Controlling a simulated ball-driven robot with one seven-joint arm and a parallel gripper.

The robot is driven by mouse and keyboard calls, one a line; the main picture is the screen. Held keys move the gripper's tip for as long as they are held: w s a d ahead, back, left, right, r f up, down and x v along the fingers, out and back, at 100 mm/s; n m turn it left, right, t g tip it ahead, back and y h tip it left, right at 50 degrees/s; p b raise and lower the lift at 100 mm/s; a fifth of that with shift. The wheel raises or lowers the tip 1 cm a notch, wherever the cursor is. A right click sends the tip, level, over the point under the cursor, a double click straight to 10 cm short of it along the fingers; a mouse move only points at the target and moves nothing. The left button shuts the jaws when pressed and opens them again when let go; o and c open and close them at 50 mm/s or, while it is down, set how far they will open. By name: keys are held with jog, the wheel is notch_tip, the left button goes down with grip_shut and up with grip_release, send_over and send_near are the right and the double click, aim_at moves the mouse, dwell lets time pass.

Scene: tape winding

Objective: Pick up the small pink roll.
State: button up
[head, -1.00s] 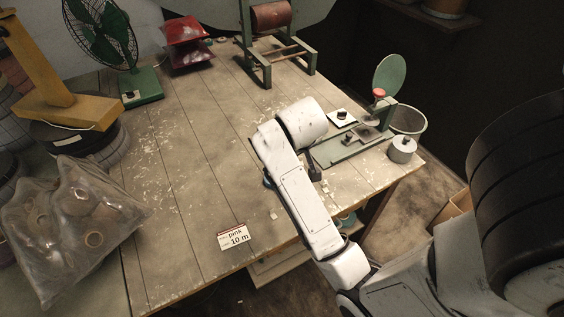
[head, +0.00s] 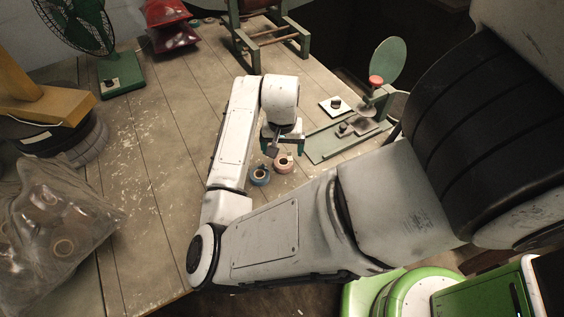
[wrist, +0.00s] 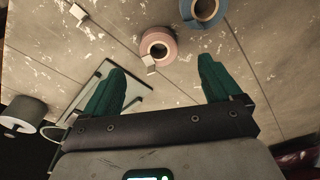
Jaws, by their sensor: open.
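The small pink roll (head: 284,169) lies on the wooden table, close below my gripper (head: 283,148) in the head view. In the wrist view the pink roll (wrist: 171,40) lies flat with its dark hole facing up and a small pale tag at its lower edge. My gripper (wrist: 160,74) is open and empty. Its two green fingers are spread wide, and the pink roll appears just beyond the gap between their tips, apart from both. Part of the gripper is hidden by my arm in the head view.
A blue roll (head: 261,182) lies close beside the pink one; it also shows in the wrist view (wrist: 187,14). A green winding stand (head: 325,148) is to the right. A green fan (head: 122,78) and a clear plastic bag (head: 60,215) are at left. Bare planks (head: 165,130) lie between.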

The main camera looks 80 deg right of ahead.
aim_at(283, 160)
jog(key=shift+d+f+p, duration=0.15)
jog(key=shift+f, duration=1.1)
jog(key=shift+d+f+p, duration=0.15)
jog(key=shift+d+f, duration=0.05)
jog(key=shift+f, duration=1)
jog(key=shift+d+f+p, duration=0.15)
jog(key=shift+f, duration=1.1)
jog(key=c, duration=1.2)
jog(key=shift+o, duration=0.2)
